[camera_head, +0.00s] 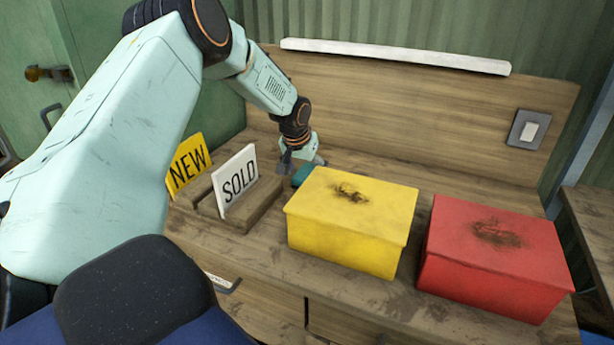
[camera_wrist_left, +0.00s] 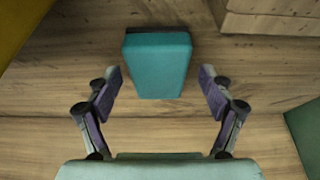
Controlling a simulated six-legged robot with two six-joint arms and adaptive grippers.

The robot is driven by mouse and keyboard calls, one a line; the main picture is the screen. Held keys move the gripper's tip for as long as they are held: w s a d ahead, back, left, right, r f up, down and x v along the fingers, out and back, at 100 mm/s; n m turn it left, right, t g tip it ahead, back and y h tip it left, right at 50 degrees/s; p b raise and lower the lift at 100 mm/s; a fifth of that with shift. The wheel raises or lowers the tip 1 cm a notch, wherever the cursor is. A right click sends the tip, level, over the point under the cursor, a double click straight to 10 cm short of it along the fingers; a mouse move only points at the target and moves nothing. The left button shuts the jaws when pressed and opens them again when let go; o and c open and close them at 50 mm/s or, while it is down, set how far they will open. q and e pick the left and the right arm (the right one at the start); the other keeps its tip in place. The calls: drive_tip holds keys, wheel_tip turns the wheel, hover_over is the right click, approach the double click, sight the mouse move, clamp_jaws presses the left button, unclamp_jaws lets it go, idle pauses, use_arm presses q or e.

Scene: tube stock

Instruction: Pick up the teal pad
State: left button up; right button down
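The teal pad (camera_wrist_left: 157,66) is a small wedge-like block on the wooden table. In the wrist view it lies just ahead of my left gripper (camera_wrist_left: 160,95), centred between the lines of its two fingers. The fingers are spread wide and empty, and the pad is not gripped. In the head view the teal pad (camera_head: 301,175) shows partly, behind the yellow box and beside my left gripper (camera_head: 302,163). My right gripper is not in view.
A yellow box (camera_head: 345,223) stands close in front of the pad, with a red box (camera_head: 490,255) to its right. A wooden holder (camera_head: 246,214) bears a NEW sign (camera_head: 187,167) and a SOLD sign (camera_head: 236,180) at left. A wooden backboard (camera_head: 400,100) rises behind.

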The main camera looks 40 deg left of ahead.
sight(307, 173)
use_arm(q)
drive_tip(key=shift+w+d+f, duration=0.1)
drive_tip(key=shift+w, duration=0.1)
drive_tip(key=c, duration=0.3)
drive_tip(key=shift+s, duration=0.25)
drive_tip(key=c, duration=0.6)
drive_tip(key=shift+w, duration=0.25)
drive_tip(key=c, duration=0.4)
drive_tip(key=shift+s+r+b, duration=0.1)
drive_tip(key=shift+r+b, duration=0.2)
wheel_tip(307, 173, up, 10)
drive_tip(key=shift+p, duration=0.75)
